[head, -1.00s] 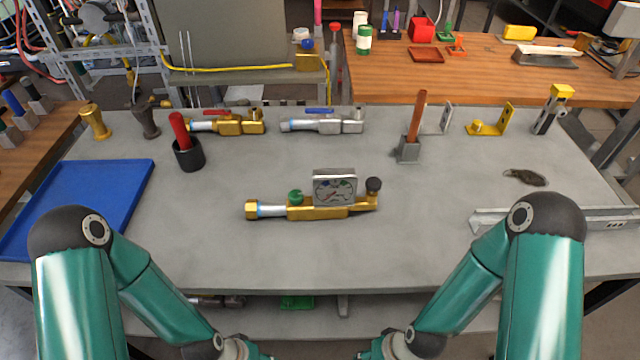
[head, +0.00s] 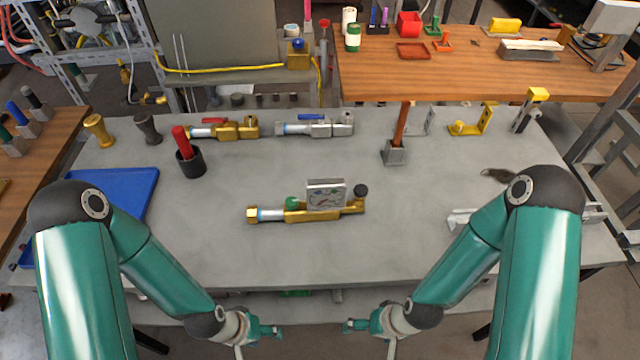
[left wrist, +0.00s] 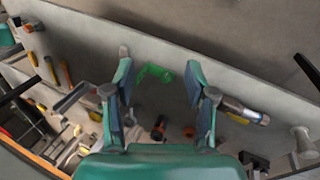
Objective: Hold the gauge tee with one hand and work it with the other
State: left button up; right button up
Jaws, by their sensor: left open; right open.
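The gauge tee (head: 312,212) lies on the grey table in the middle of the head view. It has a brass body, a square gauge (head: 326,195), a green knob (head: 292,203), a black knob (head: 361,190) and a brass end at the left. My left gripper (head: 280,331) is in front of the table's near edge, below and left of the tee. In the left wrist view its two fingers (left wrist: 158,82) are apart with nothing held. My right gripper (head: 347,326) is also in front of the near edge, apart from the tee; its fingers are small here.
A blue tray (head: 120,190) lies at the left. A black cup with a red handle (head: 190,160), two valves (head: 222,129) (head: 315,126) and a holder with a brown rod (head: 395,152) stand behind the tee. A metal channel (head: 460,217) lies at the right. The table around the tee is clear.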

pick_arm(q)
notch_tip(320, 180, up, 4)
jog(key=shift+f+p, duration=0.25)
jog(key=shift+p, duration=0.55)
pick_arm(e)
notch_tip(320, 180, up, 4)
jog(key=shift+f, duration=0.25)
